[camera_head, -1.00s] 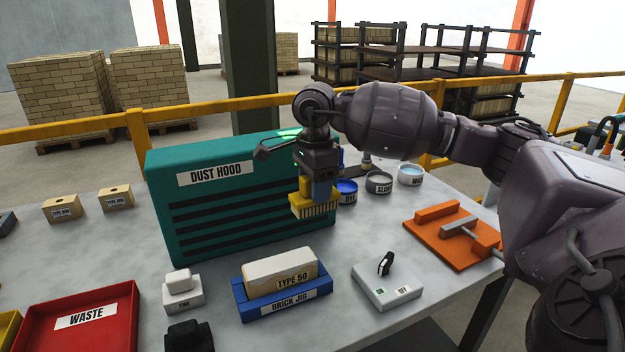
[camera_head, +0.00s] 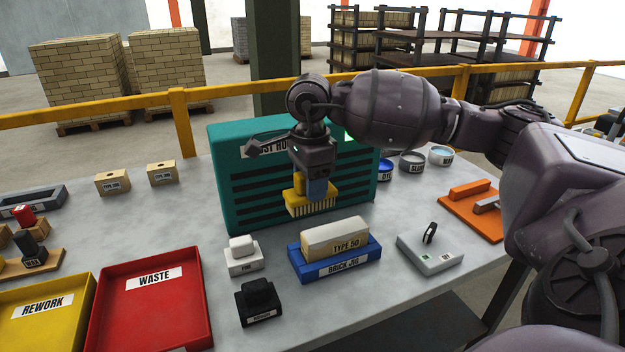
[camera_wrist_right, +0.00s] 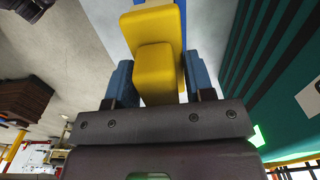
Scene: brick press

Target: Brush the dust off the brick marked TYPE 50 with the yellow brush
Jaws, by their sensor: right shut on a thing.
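The brick marked TYPE 50 (camera_head: 322,236) is pale on top and lies in the blue brick jig (camera_head: 340,271) on the table. My right gripper (camera_head: 317,190) is shut on the yellow brush (camera_head: 300,203), whose bristles point down. It holds the brush above and behind the brick, in front of the dust hood, apart from the brick. In the right wrist view the brush's yellow handle (camera_wrist_right: 155,70) sits between the two blue fingers. My left gripper is not in view.
The teal dust hood (camera_head: 225,160) stands behind the jig, with a green light on it. A switch box (camera_head: 430,258) is to the right. White and black stamps (camera_head: 258,302) stand to the left, near the red WASTE tray (camera_head: 150,325). An orange rack (camera_head: 470,220) is at the right.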

